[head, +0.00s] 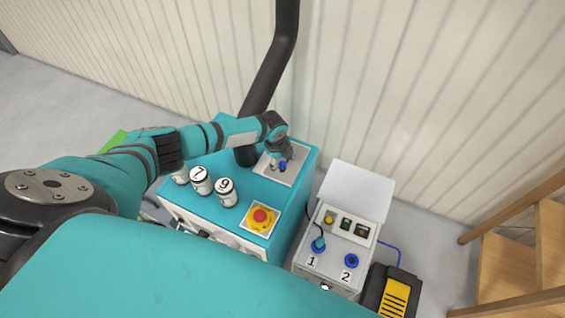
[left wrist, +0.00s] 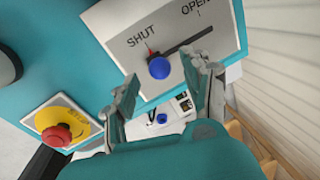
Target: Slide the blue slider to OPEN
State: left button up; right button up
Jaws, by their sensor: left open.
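The blue slider (left wrist: 158,68) is a round blue knob at the SHUT end of a dark slot in a light panel (left wrist: 125,20). A small red pointer shows beside it near SHUT, and the slot runs up right toward OPEN. In the head view the blue slider (head: 283,166) shows on top of the teal cabinet. My left gripper (left wrist: 166,84) is open, one finger on each side of the knob in the left wrist view. I cannot tell whether a finger touches it. In the head view my left gripper (head: 279,161) is over the panel. My right gripper is not in view.
The teal cabinet (head: 296,207) also bears a red button (head: 260,216) on a yellow plate and white numbered canisters (head: 227,192). A grey box (head: 328,267) with sockets 1 and 2 stands to its right. A black pipe (head: 273,65) rises behind. Wooden steps (head: 503,268) stand at right.

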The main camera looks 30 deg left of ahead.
pick_arm(q)
jog(key=shift+w+f, duration=0.15)
jog(key=shift+f, duration=0.8)
grip_shut()
